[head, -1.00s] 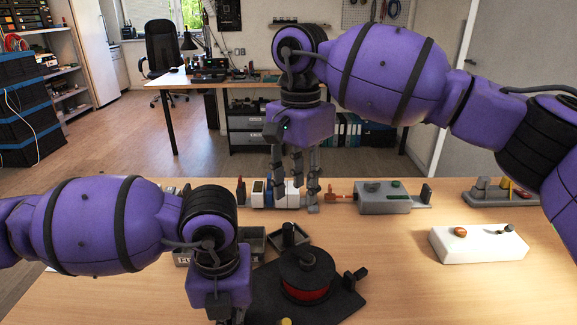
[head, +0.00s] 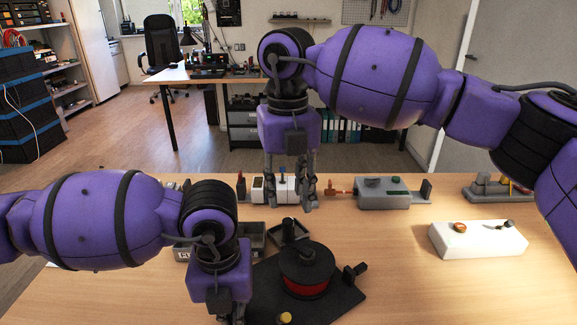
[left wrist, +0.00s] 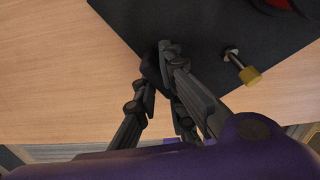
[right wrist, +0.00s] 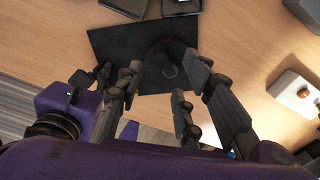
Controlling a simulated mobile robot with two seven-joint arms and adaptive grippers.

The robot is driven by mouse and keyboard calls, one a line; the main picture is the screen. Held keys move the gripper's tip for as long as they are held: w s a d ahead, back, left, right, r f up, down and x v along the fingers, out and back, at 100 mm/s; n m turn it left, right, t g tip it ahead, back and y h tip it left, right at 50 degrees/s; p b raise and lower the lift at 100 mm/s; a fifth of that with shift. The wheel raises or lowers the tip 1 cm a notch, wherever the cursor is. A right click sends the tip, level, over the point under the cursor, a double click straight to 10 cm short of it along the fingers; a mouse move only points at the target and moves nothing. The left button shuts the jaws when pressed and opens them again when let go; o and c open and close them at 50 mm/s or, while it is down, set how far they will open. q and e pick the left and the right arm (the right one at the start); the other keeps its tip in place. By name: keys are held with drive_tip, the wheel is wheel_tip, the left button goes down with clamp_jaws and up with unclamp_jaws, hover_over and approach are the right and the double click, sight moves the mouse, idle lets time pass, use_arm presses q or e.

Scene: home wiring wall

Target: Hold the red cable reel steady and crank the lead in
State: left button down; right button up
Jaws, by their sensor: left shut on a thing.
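The cable reel (head: 306,261), a black drum with red cable wound on it, sits on a dark base plate (head: 335,303). A dark handle-like part (head: 356,271) stands at the plate's right side. A yellow-tipped knob (left wrist: 250,75) sticks out near the plate's edge. My left gripper (left wrist: 160,68) is shut at the plate's edge, on a dark part of it; its fingertips are mostly hidden in the head view. My right gripper (head: 287,207) points down, fingers apart and empty, behind the reel in the head view. I cannot make out the lead's free end.
A small tray (head: 276,243) with a black cylinder stands behind the reel, beside a grey bin (head: 250,230). A white box (head: 480,240) and a grey device (head: 384,196) stand to the right.

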sight(289, 219)
drive_tip(key=shift+m, duration=1.1)
drive_tip(key=shift+f+m, duration=0.25)
drive_tip(key=shift+m, duration=0.05)
drive_tip(key=shift+f, duration=4.25)
clamp_jaws()
drive_tip(key=shift+w+d, duration=0.1)
